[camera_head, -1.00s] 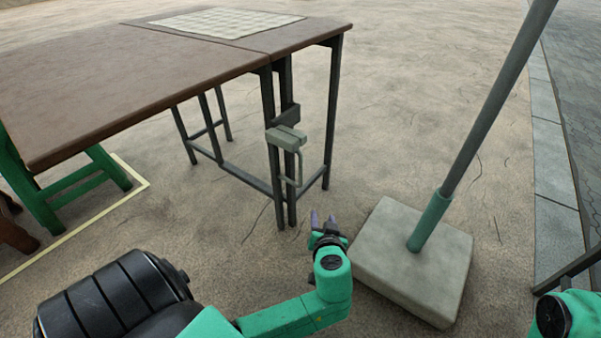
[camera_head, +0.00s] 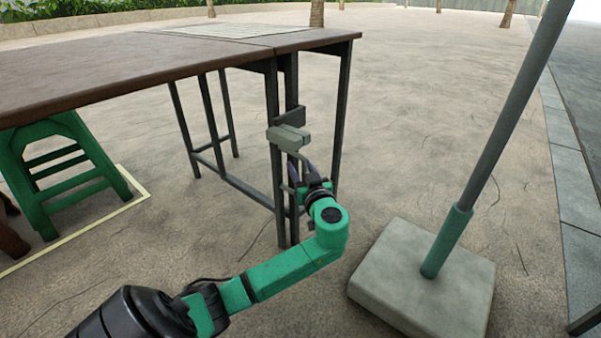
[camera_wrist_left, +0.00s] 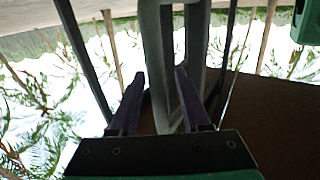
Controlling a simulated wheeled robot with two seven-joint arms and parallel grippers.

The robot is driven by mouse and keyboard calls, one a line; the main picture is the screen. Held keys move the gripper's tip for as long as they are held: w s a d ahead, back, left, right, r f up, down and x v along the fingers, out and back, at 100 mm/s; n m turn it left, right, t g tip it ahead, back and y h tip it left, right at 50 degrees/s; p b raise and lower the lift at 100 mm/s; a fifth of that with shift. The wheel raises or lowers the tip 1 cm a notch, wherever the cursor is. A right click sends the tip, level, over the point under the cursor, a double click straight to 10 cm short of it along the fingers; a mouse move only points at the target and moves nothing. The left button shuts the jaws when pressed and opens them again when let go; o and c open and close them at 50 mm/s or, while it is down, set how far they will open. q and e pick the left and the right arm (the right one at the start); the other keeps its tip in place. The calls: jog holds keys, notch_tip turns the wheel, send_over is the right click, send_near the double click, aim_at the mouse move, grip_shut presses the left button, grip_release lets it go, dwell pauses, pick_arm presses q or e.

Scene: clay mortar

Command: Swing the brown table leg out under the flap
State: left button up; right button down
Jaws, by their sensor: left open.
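The table (camera_head: 110,65) has a brown top with a seam across it; which part is the flap I cannot tell. Near the seam, two dark upright legs (camera_head: 276,205) stand close together under the top. A pale grey block (camera_head: 286,139) with a bar handle below it sits on them. My left gripper (camera_head: 303,172) is open beside the legs, just below the block. In the left wrist view, the purple fingers (camera_wrist_left: 157,88) point at a grey upright bar (camera_wrist_left: 160,50) that shows between them. Whether they touch it I cannot tell.
A parasol pole (camera_head: 490,145) rises from a heavy square concrete base (camera_head: 425,285) to the right of my left arm. A green stool (camera_head: 70,170) stands at the left, near a pale line on the ground. The paving between table and base is clear.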

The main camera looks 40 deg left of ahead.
pick_arm(q)
grip_shut()
dwell(1.4)
